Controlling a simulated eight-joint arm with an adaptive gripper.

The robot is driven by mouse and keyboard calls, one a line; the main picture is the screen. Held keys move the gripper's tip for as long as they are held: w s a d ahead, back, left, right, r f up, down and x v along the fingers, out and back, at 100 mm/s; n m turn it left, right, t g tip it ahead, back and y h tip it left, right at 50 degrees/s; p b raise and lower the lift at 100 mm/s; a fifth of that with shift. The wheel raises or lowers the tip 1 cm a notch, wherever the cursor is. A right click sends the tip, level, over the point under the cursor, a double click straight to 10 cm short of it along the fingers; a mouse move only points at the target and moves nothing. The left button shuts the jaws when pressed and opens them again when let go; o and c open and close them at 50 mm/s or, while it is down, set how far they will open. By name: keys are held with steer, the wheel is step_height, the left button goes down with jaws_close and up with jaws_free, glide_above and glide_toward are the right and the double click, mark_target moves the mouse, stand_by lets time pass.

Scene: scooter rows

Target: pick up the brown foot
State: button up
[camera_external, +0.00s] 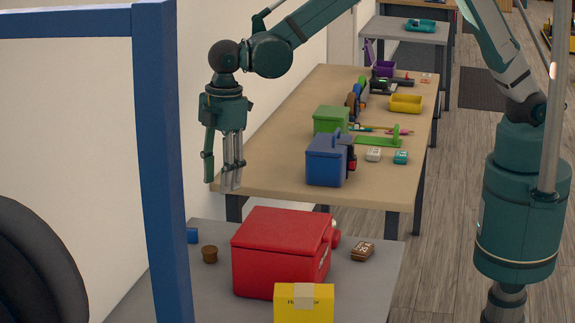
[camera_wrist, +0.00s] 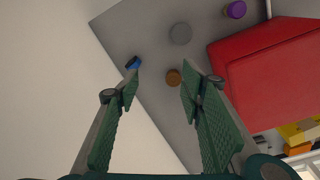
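A small brown round foot (camera_external: 209,254) stands on the grey table at the front, left of the red box. In the wrist view the brown foot (camera_wrist: 173,77) lies between my fingers, nearer the right fingertip, and well beyond them. My gripper (camera_external: 231,188) hangs pointing down, above and apart from the foot. In the wrist view my gripper (camera_wrist: 160,75) has its two fingers spread wide with nothing between them.
The red box (camera_external: 275,250) stands right of the foot. A small blue piece (camera_external: 192,236) is close behind it. A grey disc (camera_wrist: 180,34) and a purple one (camera_wrist: 235,9) show in the wrist view.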

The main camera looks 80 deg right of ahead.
steer(key=n, duration=0.2)
glide_above(209, 249)
steer(key=shift+g, duration=0.3)
steer(key=f, duration=0.8)
steer(key=shift+s+d+f, duration=0.15)
steer(key=shift+d+f, duration=0.05)
steer(key=shift+f, duration=0.05)
steer(key=shift+f, duration=0.1)
steer(key=shift+f, duration=1.2)
steer(key=shift+f, duration=0.1)
steer(key=shift+a+f, duration=0.15)
steer(key=shift+f, duration=2.35)
steer(key=shift+c, duration=0.3)
steer(key=c, duration=0.9)
